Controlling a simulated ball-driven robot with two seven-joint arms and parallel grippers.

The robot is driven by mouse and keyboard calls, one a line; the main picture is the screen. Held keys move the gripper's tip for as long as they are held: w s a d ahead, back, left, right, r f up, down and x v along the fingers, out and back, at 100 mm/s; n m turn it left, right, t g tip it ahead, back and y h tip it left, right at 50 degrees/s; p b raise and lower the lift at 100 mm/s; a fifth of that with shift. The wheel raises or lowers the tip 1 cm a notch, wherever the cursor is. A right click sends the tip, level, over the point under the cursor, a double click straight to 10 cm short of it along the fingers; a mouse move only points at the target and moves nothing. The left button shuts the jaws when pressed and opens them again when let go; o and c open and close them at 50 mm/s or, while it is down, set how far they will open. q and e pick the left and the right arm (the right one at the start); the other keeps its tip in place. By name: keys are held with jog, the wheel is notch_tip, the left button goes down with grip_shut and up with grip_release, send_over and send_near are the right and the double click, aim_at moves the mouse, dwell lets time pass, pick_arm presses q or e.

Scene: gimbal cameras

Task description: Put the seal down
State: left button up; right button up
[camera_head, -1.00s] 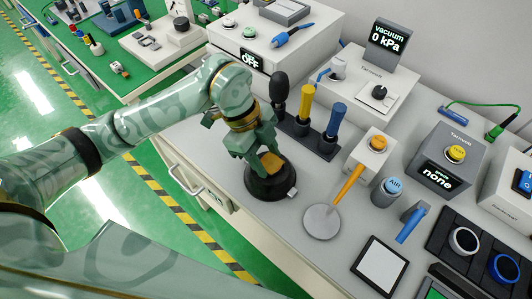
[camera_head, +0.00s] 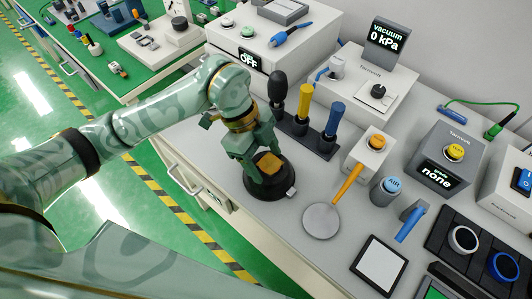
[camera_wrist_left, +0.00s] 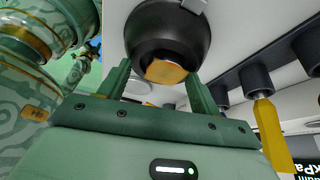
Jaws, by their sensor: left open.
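A round black body with an orange top (camera_head: 270,162) stands on the grey bench. It also shows in the left wrist view as a dark dome (camera_wrist_left: 165,35) with an orange face. I cannot tell whether it is the seal. My left gripper (camera_head: 265,160) is open, with its green fingers around the orange top. In the left wrist view the gripper (camera_wrist_left: 158,72) has a finger on each side of the orange face, and gaps show beside it. A white ring (camera_head: 463,240) and a blue ring (camera_head: 504,267) lie in a black tray at the right. My right gripper is not in view.
A rack with black, yellow and blue handled tools (camera_head: 307,110) stands just behind my left gripper. To the right are a flat grey disc (camera_head: 321,221), an orange lever and a blue-topped AIR canister (camera_head: 386,190). The vacuum display (camera_head: 388,42) reads 0 kPa.

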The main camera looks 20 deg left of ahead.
pick_arm(q)
jog(key=p+v, duration=0.3)
jog(key=v, duration=0.9)
jog(key=shift+r+p, duration=0.3)
jog(key=shift+r, duration=0.1)
